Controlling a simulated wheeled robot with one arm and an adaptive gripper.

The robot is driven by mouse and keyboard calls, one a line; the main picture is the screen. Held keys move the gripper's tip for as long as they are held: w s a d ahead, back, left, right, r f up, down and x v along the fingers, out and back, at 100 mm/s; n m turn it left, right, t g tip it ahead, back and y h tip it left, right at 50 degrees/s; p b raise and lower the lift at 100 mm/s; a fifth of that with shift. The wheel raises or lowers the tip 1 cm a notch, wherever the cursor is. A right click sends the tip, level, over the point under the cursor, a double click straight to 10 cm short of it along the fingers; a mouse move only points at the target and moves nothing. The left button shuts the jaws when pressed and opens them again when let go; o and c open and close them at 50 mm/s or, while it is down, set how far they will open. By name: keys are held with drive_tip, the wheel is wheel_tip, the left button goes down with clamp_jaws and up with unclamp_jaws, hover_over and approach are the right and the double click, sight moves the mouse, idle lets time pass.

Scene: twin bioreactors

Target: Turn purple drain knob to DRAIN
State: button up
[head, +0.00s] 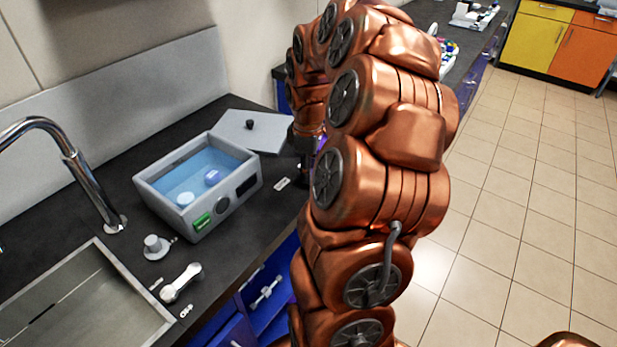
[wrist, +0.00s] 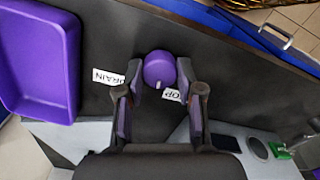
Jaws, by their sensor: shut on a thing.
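The purple drain knob (wrist: 159,70) stands on the dark counter in the wrist view, between the fingertips of my gripper (wrist: 160,91). My gripper is shut on the knob. A small white mark on the knob's near edge faces the gripper, close to the label on the right. The DRAIN label (wrist: 108,77) lies left of the knob, next to the left finger. A second label (wrist: 172,95) lies to the right, partly hidden by the right finger, with "OP" readable. In the head view my arm hides the knob and most of the gripper.
A purple tray (wrist: 38,60) lies left of the knob. In the head view a grey water bath (head: 170,205) stands left of my arm, its lid (head: 262,130) behind it. A sink (head: 85,300), tap (head: 80,175) and white lever (head: 181,283) are at left. Tiled floor is clear at right.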

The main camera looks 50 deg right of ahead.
drive_tip(key=m+b, duration=0.4)
drive_tip(key=m, duration=0.1)
drive_tip(key=shift+f+m, duration=0.2)
drive_tip(key=shift+m, duration=0.1)
drive_tip(key=m+b, duration=0.2)
drive_tip(key=m, duration=0.1)
drive_tip(key=shift+r+m+b, duration=0.15)
drive_tip(key=shift+m+b, duration=0.3)
drive_tip(key=shift+m, duration=0.65)
drive_tip(key=o, duration=1.2)
drive_tip(key=shift+c, duration=0.2)
drive_tip(key=shift+r, duration=0.15)
wheel_tip(320, 180, up, 12)
